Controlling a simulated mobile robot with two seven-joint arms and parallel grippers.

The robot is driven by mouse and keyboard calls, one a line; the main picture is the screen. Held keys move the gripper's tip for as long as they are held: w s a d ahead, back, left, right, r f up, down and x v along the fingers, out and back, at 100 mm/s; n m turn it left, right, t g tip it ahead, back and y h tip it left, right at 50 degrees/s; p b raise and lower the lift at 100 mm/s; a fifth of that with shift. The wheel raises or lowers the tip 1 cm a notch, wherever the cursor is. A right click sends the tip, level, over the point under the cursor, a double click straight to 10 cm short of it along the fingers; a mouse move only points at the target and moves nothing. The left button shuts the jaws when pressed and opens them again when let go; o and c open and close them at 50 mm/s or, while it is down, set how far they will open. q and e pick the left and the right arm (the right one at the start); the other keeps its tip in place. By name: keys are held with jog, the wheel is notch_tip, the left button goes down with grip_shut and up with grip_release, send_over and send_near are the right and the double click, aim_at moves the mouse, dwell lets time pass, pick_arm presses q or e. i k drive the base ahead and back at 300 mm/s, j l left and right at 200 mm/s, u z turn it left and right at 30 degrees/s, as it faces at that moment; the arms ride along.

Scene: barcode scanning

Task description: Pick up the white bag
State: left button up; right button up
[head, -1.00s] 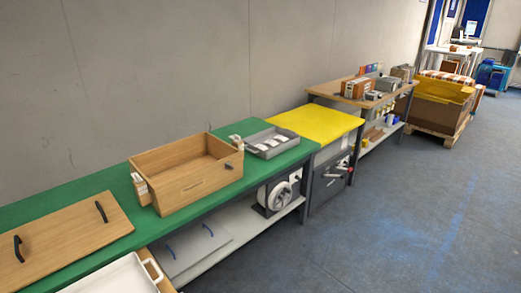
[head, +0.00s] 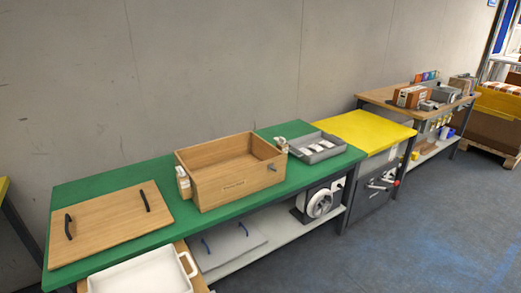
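I cannot make out a white bag for certain. Several small white items lie in the grey tray (head: 335,151) on the green table; one white item (head: 320,147) is near its middle, too small to identify. Pale objects sit at both ends of the open wooden box: one at its left end (head: 183,183) and one at its right end (head: 281,144). I cannot tell what they are. Neither of my grippers is in view.
The green table (head: 90,190) carries the wooden box (head: 235,190) and a wooden board (head: 110,225) with black handles. A white tray (head: 145,275) stands in front. A yellow table (head: 365,128) adjoins on the right. The floor (head: 420,240) at the right is clear.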

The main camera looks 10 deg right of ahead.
aim_at(305, 151)
jog(key=i+l+u, duration=0.2)
jog(key=l+u, duration=0.15)
jog(key=i+l+u, duration=0.15)
jog(key=l+u, duration=0.2)
jog(key=i+l+u, duration=0.15)
jog(key=l, duration=0.35)
jog(key=l+u, duration=0.2)
jog(key=l, duration=0.25)
jog(key=i+l, duration=0.1)
jog(key=l, duration=0.55)
jog(key=i+l+u, duration=0.1)
jog(key=l, duration=0.5)
jog(key=i+l, duration=0.15)
jog(key=l, duration=0.5)
